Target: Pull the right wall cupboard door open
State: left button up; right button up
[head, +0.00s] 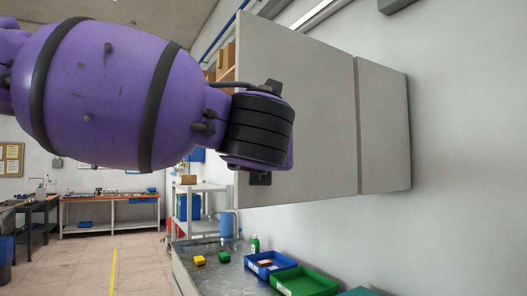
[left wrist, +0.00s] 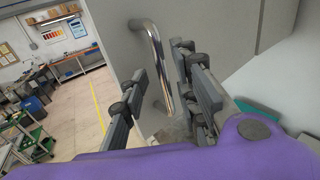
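The right wall cupboard door (head: 320,120) is a plain grey panel. It stands swung out from the cupboard, roughly in line with the cupboard's grey side (head: 384,130). In the left wrist view, the door (left wrist: 225,40) carries a vertical chrome bar handle (left wrist: 152,50) near its free edge. My left gripper (left wrist: 163,78) is open, with its fingers on either side of the handle and gaps visible between them. I cannot tell whether a finger touches the bar. In the head view, my purple arm and black wrist hide the handle and most of the gripper. My right gripper is out of view.
Below is a counter (head: 215,270) with a blue bin (head: 270,264), a green bin (head: 304,281) and small yellow and green blocks. Shelved boxes (head: 226,60) show past the door's edge. Open floor (head: 135,265) lies to the left, with workbenches farther back.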

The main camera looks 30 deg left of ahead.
pick_arm(q)
jog(key=v, duration=1)
jog(key=shift+a, duration=0.15)
